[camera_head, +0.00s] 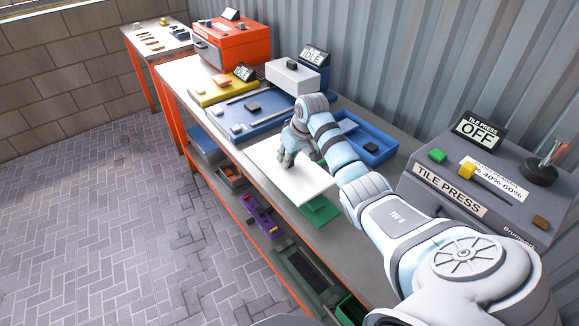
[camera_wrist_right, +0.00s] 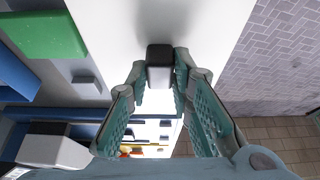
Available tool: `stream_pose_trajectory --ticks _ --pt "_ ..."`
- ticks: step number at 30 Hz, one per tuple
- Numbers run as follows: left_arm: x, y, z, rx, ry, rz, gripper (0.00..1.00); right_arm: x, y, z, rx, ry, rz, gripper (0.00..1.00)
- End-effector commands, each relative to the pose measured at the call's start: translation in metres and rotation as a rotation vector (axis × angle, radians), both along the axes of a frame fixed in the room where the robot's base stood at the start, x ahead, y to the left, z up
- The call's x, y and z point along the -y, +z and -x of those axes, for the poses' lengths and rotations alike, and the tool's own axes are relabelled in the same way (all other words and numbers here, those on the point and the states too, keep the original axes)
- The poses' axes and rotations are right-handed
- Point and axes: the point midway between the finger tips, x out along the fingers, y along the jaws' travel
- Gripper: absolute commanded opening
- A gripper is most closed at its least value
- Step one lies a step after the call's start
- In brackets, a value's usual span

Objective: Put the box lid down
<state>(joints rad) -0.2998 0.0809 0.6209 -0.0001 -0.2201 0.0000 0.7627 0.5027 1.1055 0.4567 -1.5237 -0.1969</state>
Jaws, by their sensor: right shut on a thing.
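The box lid (camera_head: 305,181) is a flat white panel over the front part of the workbench. It also shows in the wrist view (camera_wrist_right: 215,28), with a dark and grey knob (camera_wrist_right: 159,68) on it. My right gripper (camera_head: 286,156) reaches down onto the lid from above. In the wrist view its two teal fingers (camera_wrist_right: 160,78) are closed around the knob. A green piece (camera_head: 320,211) shows partly below the lid's right edge. I cannot tell whether the lid is touching anything beneath it. My left gripper is not in view.
A blue tray (camera_head: 374,153) stands behind the lid, partly hidden by my arm. The grey tile press (camera_head: 462,190) is to the right. A blue board (camera_head: 222,124) and a white block (camera_head: 293,74) lie farther left and back. The bench's front edge (camera_head: 232,172) is close.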

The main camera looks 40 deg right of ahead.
Motion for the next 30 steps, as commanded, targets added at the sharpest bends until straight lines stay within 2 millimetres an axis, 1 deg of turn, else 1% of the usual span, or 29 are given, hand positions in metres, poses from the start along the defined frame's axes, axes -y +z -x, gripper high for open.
stream_pose_trajectory --ticks 1,3,5,14,15,17,18,19,27,30 --pt "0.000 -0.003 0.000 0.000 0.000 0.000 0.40 0.000 -0.011 0.001 -0.004 0.000 -0.001 0.00" --pt "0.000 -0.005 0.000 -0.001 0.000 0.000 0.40 -0.001 -0.026 0.001 -0.004 0.000 -0.002 0.00" --pt "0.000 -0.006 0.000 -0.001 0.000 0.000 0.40 -0.001 -0.034 0.001 -0.003 -0.001 -0.001 0.00" --pt "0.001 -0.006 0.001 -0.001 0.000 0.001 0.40 0.000 -0.036 0.000 -0.001 0.000 0.000 0.00" --pt "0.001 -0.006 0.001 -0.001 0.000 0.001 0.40 0.000 -0.037 0.001 -0.002 0.000 -0.001 0.22" --pt "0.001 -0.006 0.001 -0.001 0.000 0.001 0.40 0.000 -0.037 0.001 -0.002 0.000 0.000 0.32" --pt "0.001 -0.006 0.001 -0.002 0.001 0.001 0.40 0.000 -0.037 0.001 -0.002 0.000 0.000 0.38" --pt "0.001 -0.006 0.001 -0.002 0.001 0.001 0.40 0.000 -0.037 0.000 -0.002 0.000 0.000 0.41" --pt "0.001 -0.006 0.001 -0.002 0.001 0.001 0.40 0.000 -0.036 0.000 -0.002 0.000 0.000 0.41" --pt "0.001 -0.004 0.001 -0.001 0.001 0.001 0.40 0.000 -0.031 0.002 -0.001 0.000 0.000 0.41"
